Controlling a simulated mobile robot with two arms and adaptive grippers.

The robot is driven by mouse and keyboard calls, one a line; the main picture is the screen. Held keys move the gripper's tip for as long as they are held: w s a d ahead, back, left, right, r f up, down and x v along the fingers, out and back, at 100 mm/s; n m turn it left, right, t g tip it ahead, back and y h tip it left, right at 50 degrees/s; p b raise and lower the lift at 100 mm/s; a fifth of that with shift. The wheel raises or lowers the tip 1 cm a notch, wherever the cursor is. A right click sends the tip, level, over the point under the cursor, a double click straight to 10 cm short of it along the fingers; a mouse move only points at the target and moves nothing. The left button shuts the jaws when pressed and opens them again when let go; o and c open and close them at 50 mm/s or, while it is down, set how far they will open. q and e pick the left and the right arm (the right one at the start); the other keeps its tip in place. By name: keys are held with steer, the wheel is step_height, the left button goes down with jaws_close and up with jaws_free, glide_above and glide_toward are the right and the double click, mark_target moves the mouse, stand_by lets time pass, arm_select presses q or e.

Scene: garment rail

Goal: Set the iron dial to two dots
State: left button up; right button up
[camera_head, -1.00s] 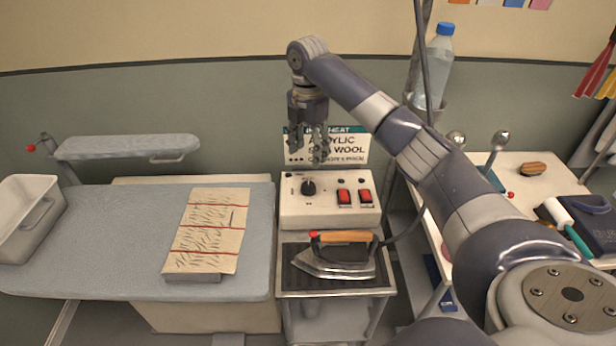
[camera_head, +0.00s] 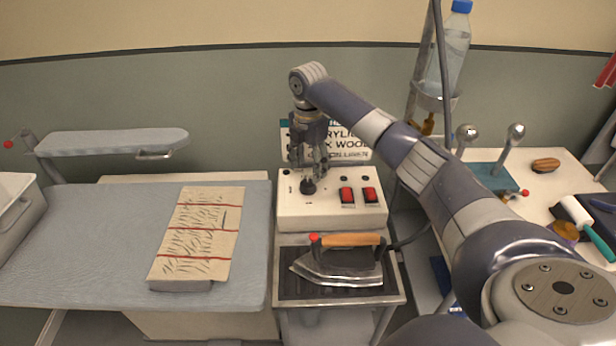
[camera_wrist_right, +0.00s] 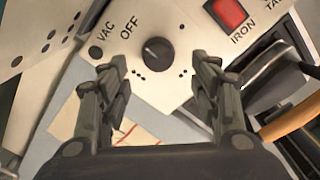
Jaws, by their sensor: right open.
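The iron dial (camera_head: 308,187) is a black round knob on the cream control box (camera_head: 330,215). In the right wrist view the dial (camera_wrist_right: 157,52) has a pale pointer line aimed to the upper left, toward the "OFF" label (camera_wrist_right: 130,28). Dot marks surround it. My right gripper (camera_head: 309,160) points down just above the dial, open and empty. In the wrist view its two fingers (camera_wrist_right: 158,75) stand on either side of the dial, apart from it. The iron (camera_head: 340,262) with a wooden handle rests on its dark plate in front of the box. My left gripper is not seen.
Two red switches (camera_head: 358,195) sit right of the dial. A heat chart (camera_head: 340,140) stands behind the box, partly hidden by my gripper. An ironing board (camera_head: 90,245) with a folded cloth (camera_head: 198,236) is at left.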

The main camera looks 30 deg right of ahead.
mark_target(308, 183)
step_height(308, 183, down, 6)
steer(key=shift+w+r+p, duration=0.1)
steer(key=shift+r+p, duration=0.05)
steer(key=shift+p, duration=0.4)
steer(key=shift+d, duration=0.1)
steer(key=c, duration=1)
